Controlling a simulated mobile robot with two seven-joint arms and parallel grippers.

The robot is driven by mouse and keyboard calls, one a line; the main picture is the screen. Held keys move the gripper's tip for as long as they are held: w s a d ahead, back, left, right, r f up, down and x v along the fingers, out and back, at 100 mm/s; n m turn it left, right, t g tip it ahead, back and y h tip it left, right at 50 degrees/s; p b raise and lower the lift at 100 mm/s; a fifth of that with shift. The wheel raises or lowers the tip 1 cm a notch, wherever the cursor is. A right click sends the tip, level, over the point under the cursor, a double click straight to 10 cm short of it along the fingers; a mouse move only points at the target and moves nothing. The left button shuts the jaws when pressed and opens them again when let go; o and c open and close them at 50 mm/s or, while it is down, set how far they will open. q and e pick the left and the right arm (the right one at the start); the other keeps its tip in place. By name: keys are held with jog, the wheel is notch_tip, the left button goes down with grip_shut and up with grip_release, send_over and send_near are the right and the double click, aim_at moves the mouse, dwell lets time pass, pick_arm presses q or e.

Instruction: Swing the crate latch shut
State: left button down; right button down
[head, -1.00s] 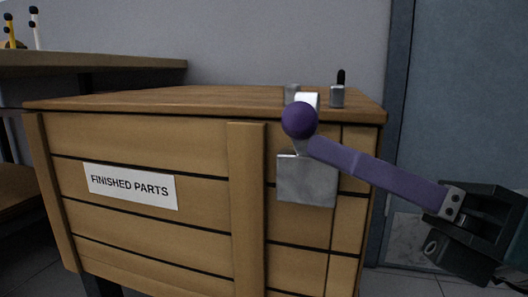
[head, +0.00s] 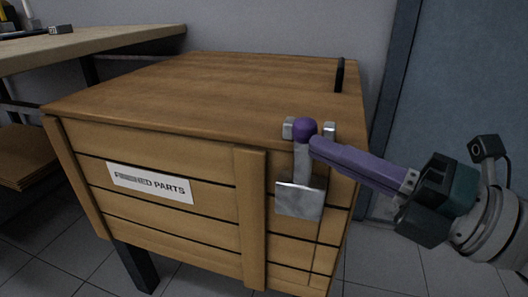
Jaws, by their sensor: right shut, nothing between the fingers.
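The wooden crate (head: 213,217) stands in the middle, with its lid (head: 220,85) down flat. Its latch is a metal plate (head: 300,198) on the front right, with a metal lever (head: 301,160) rising from it to a round purple knob (head: 305,126). The lever looks upright, with the knob near the lid's front edge. My right gripper (head: 318,147) comes in from the right, its purple fingers shut and empty. The fingertips are at the right side of the lever just below the knob; I cannot tell whether they touch. My left gripper is not in view.
Small metal blocks (head: 329,131) flank the knob at the lid edge. A dark piece (head: 340,75) stands at the lid's right edge. A workbench (head: 110,42) is at the left, a blue-grey door (head: 455,90) at the right. Tiled floor is clear in front.

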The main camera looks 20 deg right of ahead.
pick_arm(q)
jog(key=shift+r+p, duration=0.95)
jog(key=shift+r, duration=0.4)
pick_arm(e)
jog(key=shift+w+d+r+m, duration=0.3)
jog(key=shift+w+m, duration=0.2)
jog(key=shift+m, duration=0.5)
jog(key=shift+h, duration=0.3)
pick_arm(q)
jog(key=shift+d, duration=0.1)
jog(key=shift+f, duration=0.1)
pick_arm(e)
jog(key=shift+f, duration=0.15)
